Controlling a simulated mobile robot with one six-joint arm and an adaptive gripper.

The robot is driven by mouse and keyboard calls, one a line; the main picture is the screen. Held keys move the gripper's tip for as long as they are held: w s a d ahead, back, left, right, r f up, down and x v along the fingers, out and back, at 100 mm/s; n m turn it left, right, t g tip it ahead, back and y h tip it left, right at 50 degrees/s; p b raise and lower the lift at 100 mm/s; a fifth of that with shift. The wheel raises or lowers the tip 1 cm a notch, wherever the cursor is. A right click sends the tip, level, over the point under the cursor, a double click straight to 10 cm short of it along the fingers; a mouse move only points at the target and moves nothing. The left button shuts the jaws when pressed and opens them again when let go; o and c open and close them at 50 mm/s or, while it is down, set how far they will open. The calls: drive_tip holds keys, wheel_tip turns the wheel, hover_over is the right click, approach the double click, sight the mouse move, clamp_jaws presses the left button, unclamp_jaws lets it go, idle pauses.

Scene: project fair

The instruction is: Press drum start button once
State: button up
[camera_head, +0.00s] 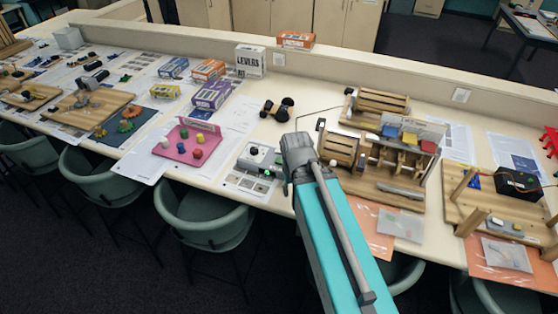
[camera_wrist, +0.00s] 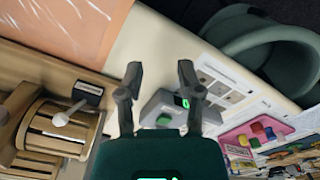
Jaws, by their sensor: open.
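A grey control box (camera_head: 258,160) sits on the counter left of the wooden drum machine (camera_head: 385,180). In the wrist view the box (camera_wrist: 160,108) lies beyond and between my fingers, partly covered by my right-hand finger and gripper body. A green button (camera_wrist: 163,119) and a small lit green display (camera_wrist: 182,102) show on its top. My gripper (camera_wrist: 159,67) is open and empty, with its fingers apart. In the head view my arm's end hangs just right of the box, and its fingertips cannot be made out. I cannot tell whether anything touches the box.
A slatted wooden drum (camera_wrist: 55,130) with a pale knob is close left of my fingers in the wrist view. A pink board with coloured pegs (camera_head: 188,148) lies left of the box. A small black-wheeled model (camera_head: 277,109) stands behind it. Green chairs (camera_head: 205,218) line the counter's front.

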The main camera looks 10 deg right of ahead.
clamp_jaws()
drive_tip(key=shift+d, duration=0.1)
idle(1.0)
